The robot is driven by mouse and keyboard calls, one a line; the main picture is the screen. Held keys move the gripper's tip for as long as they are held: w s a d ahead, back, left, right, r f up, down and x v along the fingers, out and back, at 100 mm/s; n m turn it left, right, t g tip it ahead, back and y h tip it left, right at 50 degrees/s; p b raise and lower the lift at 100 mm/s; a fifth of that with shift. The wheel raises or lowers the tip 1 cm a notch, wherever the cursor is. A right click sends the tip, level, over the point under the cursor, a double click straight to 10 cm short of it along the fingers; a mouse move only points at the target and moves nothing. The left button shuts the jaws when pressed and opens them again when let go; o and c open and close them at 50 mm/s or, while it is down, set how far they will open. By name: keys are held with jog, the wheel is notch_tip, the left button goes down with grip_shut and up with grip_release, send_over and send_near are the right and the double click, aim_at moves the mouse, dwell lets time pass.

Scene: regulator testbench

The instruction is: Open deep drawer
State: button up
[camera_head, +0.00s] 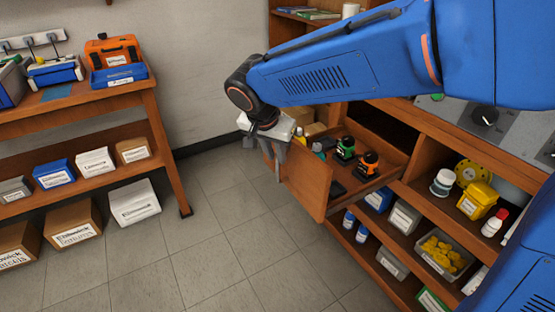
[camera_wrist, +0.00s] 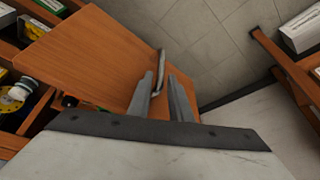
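The deep drawer (camera_head: 303,182) is pulled well out of the wooden cabinet, with its contents showing. Its wooden front panel also fills the left middle of the wrist view (camera_wrist: 90,55). A thin metal handle (camera_wrist: 161,62) stands on that front. My gripper (camera_head: 268,152) is at the drawer front in the head view. In the wrist view its two grey fingers (camera_wrist: 163,82) are apart, with the handle between them. The handle looks close to the left finger; whether they touch is unclear. My blue arm hides part of the cabinet above the drawer.
A green-and-black item (camera_head: 345,149) and an orange-and-black item (camera_head: 368,163) are in the drawer. Shelves beside and below it hold bottles and a grey bin of yellow parts (camera_head: 442,252). A wooden bench (camera_head: 165,140) with boxes stands left. Tiled floor before the drawer is clear.

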jog(key=v, duration=1.3)
jog(key=shift+r, duration=0.3)
jog(key=shift+a, duration=0.1)
jog(key=shift+n+g, duration=0.3)
jog(key=shift+n, duration=0.1)
jog(key=d, duration=0.7)
jog(key=d+f, duration=0.1)
jog(key=d, duration=0.3)
jog(key=shift+d, duration=0.2)
jog(key=s+d+f+n, duration=0.1)
jog(key=s+d, duration=0.1)
jog(key=d, duration=0.4)
jog(key=s+d+f, duration=0.2)
jog(key=d, duration=0.4)
jog(key=s+d+f+n+t+y, duration=0.1)
jog(key=s+d+f+n, duration=0.1)
jog(key=s+d+f, duration=0.8)
jog(key=s+d, duration=0.3)
jog(key=shift+d, duration=0.4)
